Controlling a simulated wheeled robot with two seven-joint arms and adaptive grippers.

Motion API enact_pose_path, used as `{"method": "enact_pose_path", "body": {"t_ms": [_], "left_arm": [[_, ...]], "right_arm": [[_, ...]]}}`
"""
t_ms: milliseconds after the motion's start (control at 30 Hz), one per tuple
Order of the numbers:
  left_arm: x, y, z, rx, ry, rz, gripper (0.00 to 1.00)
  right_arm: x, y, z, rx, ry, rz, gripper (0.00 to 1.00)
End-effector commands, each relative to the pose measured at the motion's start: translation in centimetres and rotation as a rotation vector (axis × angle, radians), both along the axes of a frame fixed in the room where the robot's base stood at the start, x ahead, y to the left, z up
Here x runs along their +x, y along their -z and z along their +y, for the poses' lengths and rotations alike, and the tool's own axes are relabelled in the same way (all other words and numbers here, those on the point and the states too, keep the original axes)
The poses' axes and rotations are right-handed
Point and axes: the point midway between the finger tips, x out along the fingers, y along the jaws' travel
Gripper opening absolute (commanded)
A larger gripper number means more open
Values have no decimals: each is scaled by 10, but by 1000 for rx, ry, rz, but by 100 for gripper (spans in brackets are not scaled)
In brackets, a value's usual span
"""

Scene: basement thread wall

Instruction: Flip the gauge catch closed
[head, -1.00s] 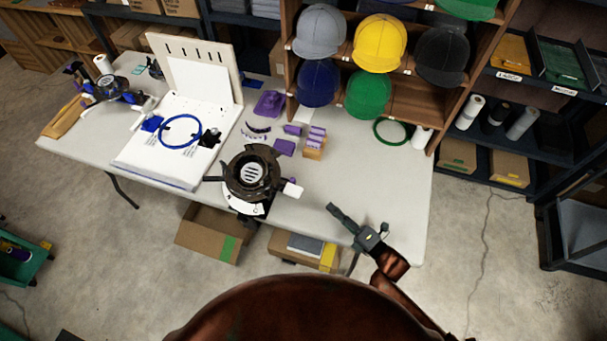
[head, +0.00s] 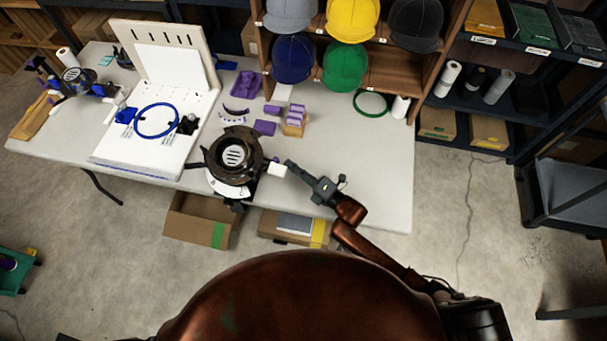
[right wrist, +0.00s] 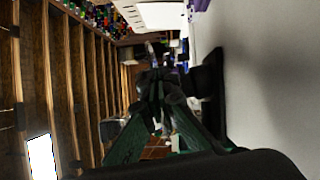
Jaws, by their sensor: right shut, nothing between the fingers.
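A dark round cap gauge (head: 233,156) with a slotted pale centre stands at the table's front edge. A small white tab (head: 277,170) sticks out from its right side; it may be the catch, but I cannot tell its position for sure. My right gripper (head: 291,166) is shut and empty, with its fingertips just right of the tab; I cannot tell whether they touch. In the right wrist view its dark fingers (right wrist: 154,85) are together, and the gauge is hard to make out. My left gripper is not in view.
The grey-white table (head: 350,185) is clear at right. A white board with a blue hoop (head: 157,120) lies left of the gauge. Purple blocks (head: 265,127) and a small wooden box (head: 294,128) sit behind it. A cap shelf (head: 390,75) stands at the back.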

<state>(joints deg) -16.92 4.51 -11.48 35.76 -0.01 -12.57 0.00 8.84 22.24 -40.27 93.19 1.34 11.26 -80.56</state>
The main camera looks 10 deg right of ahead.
Motion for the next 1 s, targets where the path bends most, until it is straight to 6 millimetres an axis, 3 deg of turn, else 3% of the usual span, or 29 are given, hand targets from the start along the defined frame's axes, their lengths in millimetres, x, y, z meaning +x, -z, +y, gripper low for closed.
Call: {"method": "enact_pose_path", "body": {"t_ms": [300, 1000], "left_arm": [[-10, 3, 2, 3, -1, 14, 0], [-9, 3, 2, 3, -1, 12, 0]], "right_arm": [[18, -1, 19, 0, -1, 0, 0], [18, -2, 19, -1, -9, 1, 0]]}}
